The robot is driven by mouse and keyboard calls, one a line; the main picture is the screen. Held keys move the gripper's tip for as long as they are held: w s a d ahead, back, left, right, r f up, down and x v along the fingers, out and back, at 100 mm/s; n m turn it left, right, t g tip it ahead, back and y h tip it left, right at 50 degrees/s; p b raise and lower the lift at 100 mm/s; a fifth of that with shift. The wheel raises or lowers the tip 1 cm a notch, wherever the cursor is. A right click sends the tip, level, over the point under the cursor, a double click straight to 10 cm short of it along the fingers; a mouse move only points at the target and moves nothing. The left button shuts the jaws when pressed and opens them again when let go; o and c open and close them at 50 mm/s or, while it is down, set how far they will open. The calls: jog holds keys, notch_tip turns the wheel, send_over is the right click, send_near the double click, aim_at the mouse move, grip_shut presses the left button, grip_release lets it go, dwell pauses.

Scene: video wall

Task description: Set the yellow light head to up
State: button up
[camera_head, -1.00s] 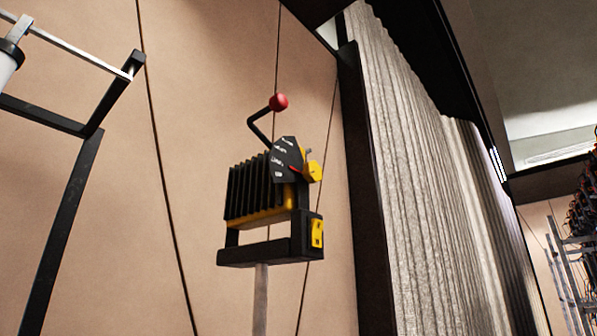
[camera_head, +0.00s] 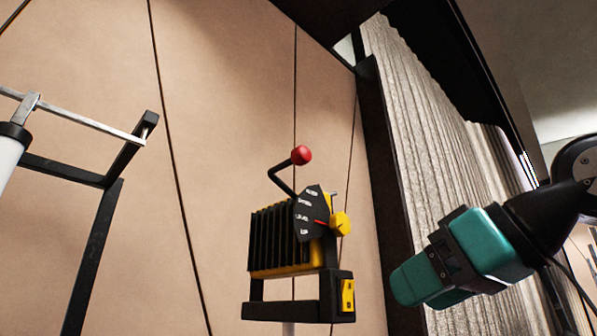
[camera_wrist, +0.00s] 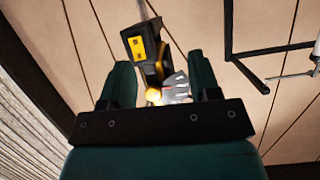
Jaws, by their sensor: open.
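The yellow light head (camera_head: 285,262) has black fins and yellow trim. It sits in a black yoke (camera_head: 290,311) on a pale pole. A black bent handle with a red ball (camera_head: 301,155) rises from it. On its side are a dark dial plate (camera_head: 308,212) with small white marks, a red pointer (camera_head: 321,222) and a yellow knob (camera_head: 340,223). The marks are too small to read surely. My gripper (camera_head: 403,285) is teal, open and empty, right of the light head and apart from it. In the wrist view, the yoke and knob show between and beyond my open fingers (camera_wrist: 160,80).
A black frame with a pale bar (camera_head: 75,113) and a white cylinder (camera_head: 8,155) stand at the left. A beige panelled wall (camera_head: 215,120) lies behind. A dark post (camera_head: 378,150) and a grey pleated curtain (camera_head: 425,130) are at the right.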

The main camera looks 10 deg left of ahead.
aim_at(308, 152)
jog(key=s+r+n+t+y+p, duration=0.1)
jog(key=s+r+n+y, duration=0.15)
jog(key=r, duration=0.75)
jog(key=s+r+n+t+y+p, duration=0.1)
jog(key=s+r+y+p, duration=0.15)
jog(key=r, duration=0.75)
jog(key=shift+h, duration=0.5)
jog(key=p+x, duration=0.5)
jog(key=x, duration=1.1)
jog(key=shift+a+f, duration=0.2)
jog(key=shift+a, duration=0.15)
jog(key=shift+w+a+f+p, duration=0.15)
jog(key=shift+w+a+p, duration=0.15)
jog(key=shift+a+p, duration=0.2)
